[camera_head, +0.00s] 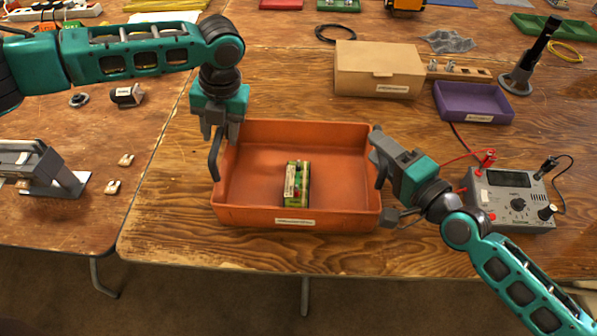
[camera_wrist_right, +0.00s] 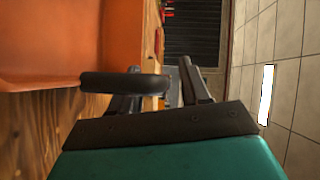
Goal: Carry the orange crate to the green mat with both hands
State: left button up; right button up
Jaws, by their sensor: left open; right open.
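The orange crate (camera_head: 255,215) stands on the wooden table, with a small green and cream box (camera_head: 297,184) in it. A dark handle (camera_head: 214,158) shows at its left wall and another (camera_head: 381,171) at its right wall. My left gripper (camera_head: 219,138) is open, pointing down at the left handle and wall. My right gripper (camera_head: 381,150) is open at the right handle. In the right wrist view the crate wall (camera_wrist_right: 50,40) fills the upper left, and a dark bar, likely the handle (camera_wrist_right: 122,82), reaches toward my right fingers (camera_wrist_right: 160,92). I cannot clearly identify the green mat.
A grey meter (camera_head: 510,198) with cables stands right of the crate, near my right arm. A cardboard box (camera_head: 378,68), purple tray (camera_head: 473,101) and black stand (camera_head: 530,60) are behind. A green tray-like item (camera_head: 555,27) lies far right.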

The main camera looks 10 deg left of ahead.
pick_arm(q)
jog(key=shift+c, duration=0.4)
pick_arm(e)
jog(key=shift+c, duration=0.4)
pick_arm(q)
grip_shut()
pick_arm(e)
grip_shut()
dwell(0.3)
pick_arm(q)
jog(key=shift+w+r, duration=0.1)
jog(key=shift+r, duration=0.1)
pick_arm(e)
jog(key=shift+r, duration=0.25)
